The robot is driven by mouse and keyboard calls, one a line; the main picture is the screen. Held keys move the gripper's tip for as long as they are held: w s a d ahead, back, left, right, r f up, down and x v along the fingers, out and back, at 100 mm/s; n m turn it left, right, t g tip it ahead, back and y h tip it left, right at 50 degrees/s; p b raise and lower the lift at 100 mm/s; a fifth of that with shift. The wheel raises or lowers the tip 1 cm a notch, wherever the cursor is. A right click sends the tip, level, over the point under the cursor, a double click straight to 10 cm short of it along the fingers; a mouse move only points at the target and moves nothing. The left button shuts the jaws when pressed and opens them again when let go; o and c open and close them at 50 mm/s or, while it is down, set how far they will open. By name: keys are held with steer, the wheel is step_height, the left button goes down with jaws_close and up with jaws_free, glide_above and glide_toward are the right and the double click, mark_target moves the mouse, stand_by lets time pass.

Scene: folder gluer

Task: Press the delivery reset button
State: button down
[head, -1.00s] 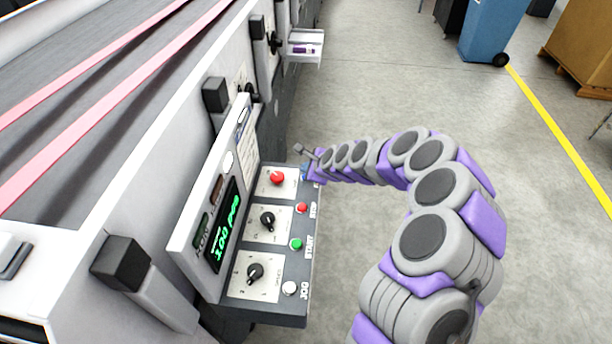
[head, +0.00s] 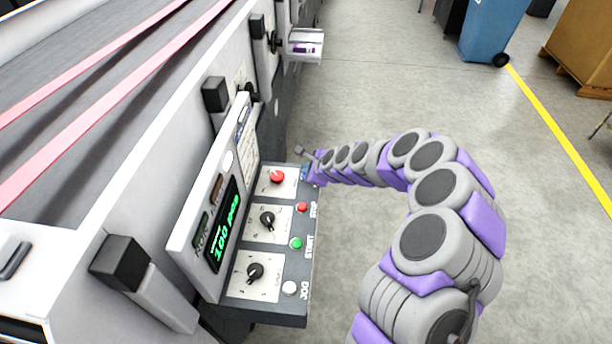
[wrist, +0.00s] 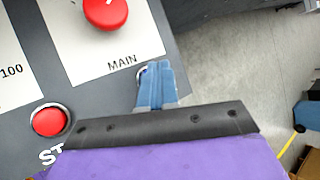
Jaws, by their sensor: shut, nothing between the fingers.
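The control panel (head: 285,305) on the machine's side carries a red MAIN knob (head: 277,177), which also shows in the wrist view (wrist: 106,10). My gripper (head: 305,172) is at the panel's far outer corner. In the wrist view its blue fingers (wrist: 154,72) are together, with nothing between them. Their tips lie over a small metal-ringed round fitting (wrist: 141,75) beside the MAIN label. The fingers hide most of this fitting, so its label and any contact cannot be told. No readable delivery reset label shows.
Below MAIN sit a red STOP button (head: 302,207), a green START button (head: 296,244) and a white JOG button (head: 289,288). Black knobs (head: 267,221) and an upright display (head: 224,232) stand inboard. Open floor (head: 360,95) lies right of the machine.

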steer(key=shift+f+b, duration=0.35)
steer(key=shift+f, duration=0.15)
stand_by(1.0)
steer(key=shift+r, duration=0.1)
steer(key=shift+r+p, duration=0.75)
steer(key=shift+r, duration=0.05)
steer(key=shift+r, duration=0.1)
step_height(320, 180, up, 5)
steer(key=p, duration=0.4)
stand_by(0.6)
